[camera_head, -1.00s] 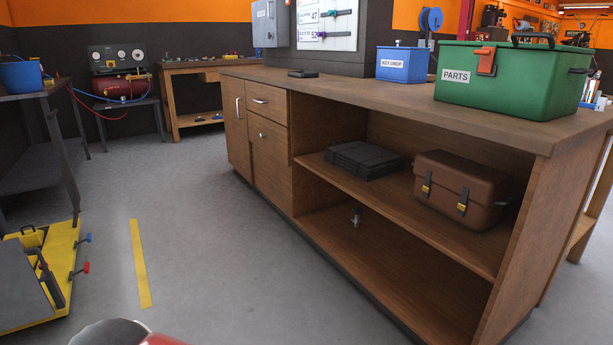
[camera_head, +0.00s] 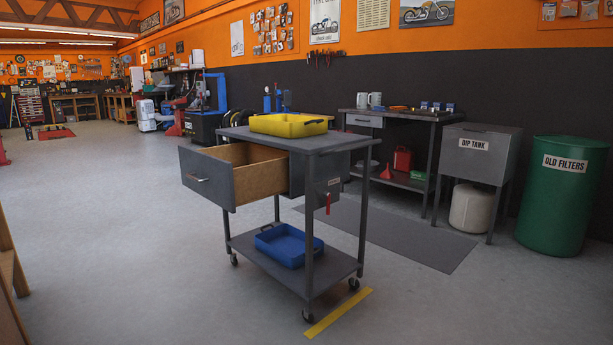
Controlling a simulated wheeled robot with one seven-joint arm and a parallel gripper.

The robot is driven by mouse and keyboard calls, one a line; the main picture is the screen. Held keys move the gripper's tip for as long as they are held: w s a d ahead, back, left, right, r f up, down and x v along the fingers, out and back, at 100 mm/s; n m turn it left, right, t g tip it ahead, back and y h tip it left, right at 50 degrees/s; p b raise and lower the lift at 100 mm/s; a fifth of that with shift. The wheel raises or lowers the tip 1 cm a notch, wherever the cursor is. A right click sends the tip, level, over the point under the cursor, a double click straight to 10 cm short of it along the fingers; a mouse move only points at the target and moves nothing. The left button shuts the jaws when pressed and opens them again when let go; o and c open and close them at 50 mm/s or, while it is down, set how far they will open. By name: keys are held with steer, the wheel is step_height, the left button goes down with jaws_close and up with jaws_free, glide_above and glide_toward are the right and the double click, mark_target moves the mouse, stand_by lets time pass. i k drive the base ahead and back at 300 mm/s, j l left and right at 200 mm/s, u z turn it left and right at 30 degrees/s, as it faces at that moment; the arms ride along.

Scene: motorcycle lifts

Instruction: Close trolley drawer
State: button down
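A grey wheeled trolley (camera_head: 348,139) stands in the middle of the camera_head view. Its drawer (camera_head: 208,178), with a grey front and wooden sides, is pulled far out toward the left. The drawer front has a pale bar handle (camera_head: 197,179). The part of the drawer I can see inside looks empty. A yellow tray (camera_head: 289,125) sits on the trolley top and a blue tray (camera_head: 288,246) on its lower shelf. A red-handled item (camera_head: 327,203) hangs at the trolley's right side. My gripper is not in view.
Open floor (camera_head: 120,240) lies left of the trolley. A grey mat (camera_head: 400,234) lies behind it. A dip tank (camera_head: 478,155), a green drum (camera_head: 560,195) and a side bench (camera_head: 405,182) stand at the right. A wooden edge (camera_head: 10,275) shows at the far left.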

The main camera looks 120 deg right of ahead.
mark_target(231, 176)
steer(key=z, duration=3.6)
steer(key=i+j+u, duration=0.15)
steer(key=i+u, duration=0.15)
steer(key=i, duration=0.5)
steer(key=i+u, duration=0.25)
steer(key=i, duration=0.55)
steer(key=i+l+u, duration=0.3)
steer(key=i, duration=0.5)
